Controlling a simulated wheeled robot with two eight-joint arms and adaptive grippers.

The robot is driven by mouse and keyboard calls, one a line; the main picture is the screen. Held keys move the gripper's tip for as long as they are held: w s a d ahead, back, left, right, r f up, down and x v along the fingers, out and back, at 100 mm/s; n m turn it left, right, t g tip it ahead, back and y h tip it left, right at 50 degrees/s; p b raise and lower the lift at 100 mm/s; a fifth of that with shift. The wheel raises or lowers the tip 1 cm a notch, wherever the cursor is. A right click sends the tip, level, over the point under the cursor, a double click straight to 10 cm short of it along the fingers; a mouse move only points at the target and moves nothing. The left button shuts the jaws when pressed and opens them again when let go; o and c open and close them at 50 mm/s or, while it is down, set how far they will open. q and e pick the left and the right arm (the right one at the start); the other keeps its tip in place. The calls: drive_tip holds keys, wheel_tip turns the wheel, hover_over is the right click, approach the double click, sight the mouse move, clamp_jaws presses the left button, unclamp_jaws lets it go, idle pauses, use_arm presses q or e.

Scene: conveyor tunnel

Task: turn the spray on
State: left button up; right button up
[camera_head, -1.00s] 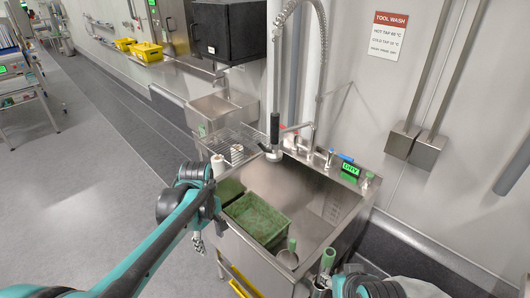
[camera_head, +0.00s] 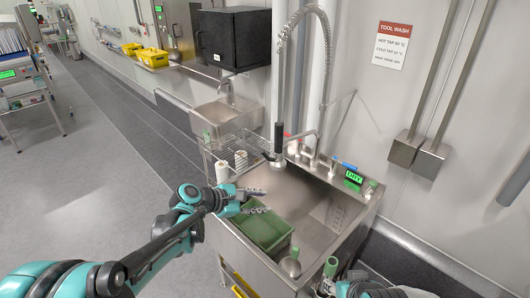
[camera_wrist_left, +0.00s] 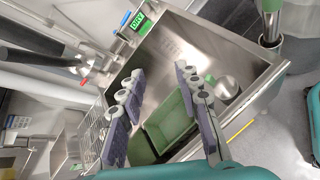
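The spray (camera_head: 278,140) hangs over the left part of the steel sink (camera_head: 330,226), with a dark handle and a round metal nozzle below. A coiled metal hose (camera_head: 326,70) arches above it. It also shows at upper left in the left wrist view (camera_wrist_left: 38,38). My left gripper (camera_head: 262,200) is open and empty above the green tub, in front of and below the spray, apart from it. Its two spread fingers show in the left wrist view (camera_wrist_left: 160,92). My right gripper is only partly visible at the bottom edge (camera_head: 345,287); its fingers are unclear.
A green tub (camera_head: 262,232) sits in the sink. A wire rack (camera_head: 240,148) stands left. A green-topped post (camera_head: 330,266) stands near the front corner.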

sight(265, 157)
use_arm(q)
drive_tip(key=w+a+r+n+t+h, duration=0.1)
drive_tip(key=w+a+r+n+t, duration=0.15)
drive_tip(key=r+n, duration=0.2)
drive_tip(key=w+a+r+n+t+h, duration=0.1)
drive_tip(key=w+r+n+t, duration=0.2)
drive_tip(key=r+n+t, duration=0.15)
drive_tip(key=shift+m, duration=0.5)
drive_tip(key=x, duration=0.7)
drive_tip(key=shift+w+d+r+b, duration=0.1)
drive_tip(key=shift+w+r+b, duration=0.1)
drive_tip(key=shift+r+b, duration=0.15)
clamp_jaws()
